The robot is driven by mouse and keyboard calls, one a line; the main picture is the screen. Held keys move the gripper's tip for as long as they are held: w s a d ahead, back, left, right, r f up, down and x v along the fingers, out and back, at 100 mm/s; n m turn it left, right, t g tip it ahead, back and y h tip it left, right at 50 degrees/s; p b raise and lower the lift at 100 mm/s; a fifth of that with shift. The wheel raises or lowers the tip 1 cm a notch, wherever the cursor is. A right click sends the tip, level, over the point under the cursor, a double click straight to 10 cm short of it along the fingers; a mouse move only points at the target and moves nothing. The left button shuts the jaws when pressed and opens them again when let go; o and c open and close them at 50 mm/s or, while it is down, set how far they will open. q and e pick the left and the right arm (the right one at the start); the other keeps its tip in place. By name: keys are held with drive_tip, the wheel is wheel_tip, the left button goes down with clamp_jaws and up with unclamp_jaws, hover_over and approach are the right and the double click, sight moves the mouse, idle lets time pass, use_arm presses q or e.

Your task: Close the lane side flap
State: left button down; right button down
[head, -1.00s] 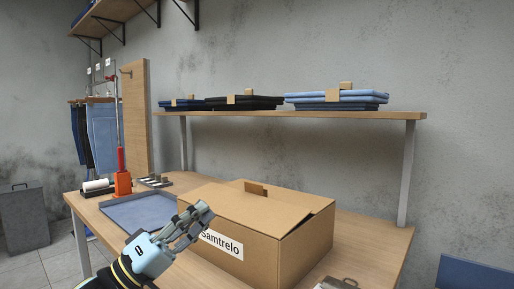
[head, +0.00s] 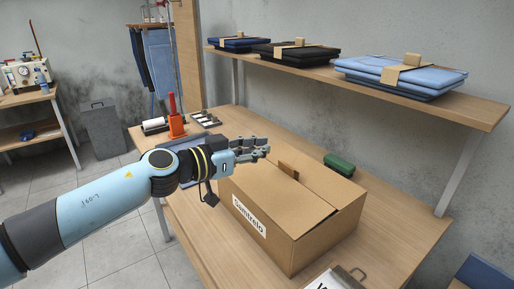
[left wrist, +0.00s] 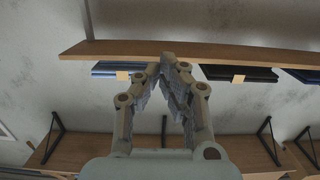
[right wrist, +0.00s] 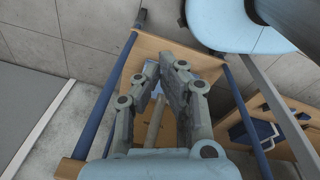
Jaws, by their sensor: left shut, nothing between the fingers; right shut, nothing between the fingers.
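A brown cardboard box (head: 300,228) with a "Samtrelo" label stands on the wooden table in the head view. Its broad top panels (head: 277,198) lie nearly flat, with a dark gap along one edge. A small brown tab (head: 289,169) sticks up at the back. My left gripper (head: 268,147) is shut and empty, above the far left corner of the box and hiding part of it. In the left wrist view its fingertips (left wrist: 168,58) meet against the wall and shelf. My right gripper (right wrist: 160,62) is shut and empty in the right wrist view, away from the box.
A shelf (head: 400,85) with folded jeans (head: 400,72) runs behind the table. A green object (head: 339,163) lies behind the box, and a clipboard (head: 335,283) lies in front. A grey-blue tray sits partly behind my left arm.

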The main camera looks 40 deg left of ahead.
use_arm(q)
hover_over(284, 177)
drive_tip(key=s, duration=0.2)
drive_tip(key=f+b, duration=0.1)
drive_tip(key=f, duration=0.1)
drive_tip(key=w+f+b, duration=0.1)
drive_tip(key=shift+a+f+b, duration=0.25)
drive_tip(key=shift+b, duration=0.1)
drive_tip(key=shift+f+b, duration=0.5)
drive_tip(key=shift+f, duration=0.15)
drive_tip(key=p, duration=0.2)
drive_tip(key=w+p, duration=0.1)
drive_tip(key=p, duration=0.2)
drive_tip(key=shift+d+f, duration=0.15)
drive_tip(key=shift+f, duration=0.2)
drive_tip(key=shift+f+g+p, duration=0.15)
drive_tip(key=shift+g+p, duration=0.15)
drive_tip(key=shift+p, duration=0.1)
drive_tip(key=shift+f, duration=0.3)
